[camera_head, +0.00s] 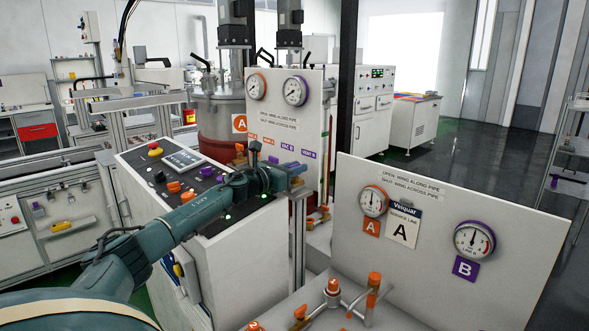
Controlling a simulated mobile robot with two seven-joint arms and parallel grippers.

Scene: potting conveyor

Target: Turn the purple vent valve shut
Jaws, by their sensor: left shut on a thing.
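My left arm reaches in from the lower left, and its gripper (289,178) is at the white valve board behind the control console. It is shut on the purple vent valve (297,168), below the purple VENT B label. Part of the purple handle shows at the fingertips; the gripper hides the rest, so I cannot tell its angle to the pipe. Another purple piece (273,159) shows just left of it. My right gripper is not in view.
A control console (150,190) with orange, black and purple knobs stands under my left arm. A white gauge panel (450,225) marked A and B stands at right. Orange-handled valves (373,281) on pipes are at the front.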

